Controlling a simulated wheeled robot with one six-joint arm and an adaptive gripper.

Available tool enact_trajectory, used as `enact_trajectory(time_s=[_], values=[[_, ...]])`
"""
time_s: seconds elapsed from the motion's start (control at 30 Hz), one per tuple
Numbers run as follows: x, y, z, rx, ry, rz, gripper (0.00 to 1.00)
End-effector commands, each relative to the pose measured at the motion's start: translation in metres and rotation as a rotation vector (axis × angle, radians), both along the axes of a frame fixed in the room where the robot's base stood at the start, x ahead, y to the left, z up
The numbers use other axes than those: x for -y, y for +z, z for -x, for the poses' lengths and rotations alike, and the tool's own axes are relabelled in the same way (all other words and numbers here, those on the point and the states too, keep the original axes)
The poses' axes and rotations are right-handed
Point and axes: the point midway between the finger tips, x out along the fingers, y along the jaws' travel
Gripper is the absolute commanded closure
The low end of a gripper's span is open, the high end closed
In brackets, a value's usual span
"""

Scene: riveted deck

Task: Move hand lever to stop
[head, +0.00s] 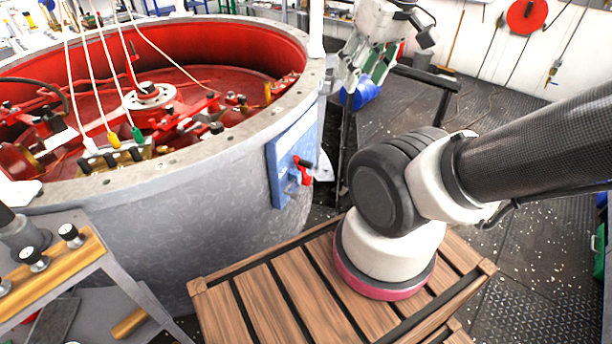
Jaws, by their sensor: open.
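The lever's small pivot and any stop mark are too small to read. My gripper (350,82) is open and empty at the upper middle, above and right of the lever, apart from it and near the housing's rim. Parts of its fingers are hard to make out against the background.
My arm stands on a slatted wooden crate (265,305) in front of the housing. A dark upright frame (347,130) and a blue drum (366,92) stand behind. A tool cart (90,268) is at lower left. Dark deck floor (530,215) lies free at right.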

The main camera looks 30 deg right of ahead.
Motion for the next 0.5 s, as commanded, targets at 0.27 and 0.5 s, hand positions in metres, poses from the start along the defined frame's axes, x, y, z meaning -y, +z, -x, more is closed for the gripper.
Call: enact_trajectory(time_s=[0.27, 0.5], values=[[0.020, -0.023, 0.001, -0.113, -0.098, -0.005, 0.55], [0.054, -0.082, -0.009, -0.405, -0.280, -0.085, 0.55]])
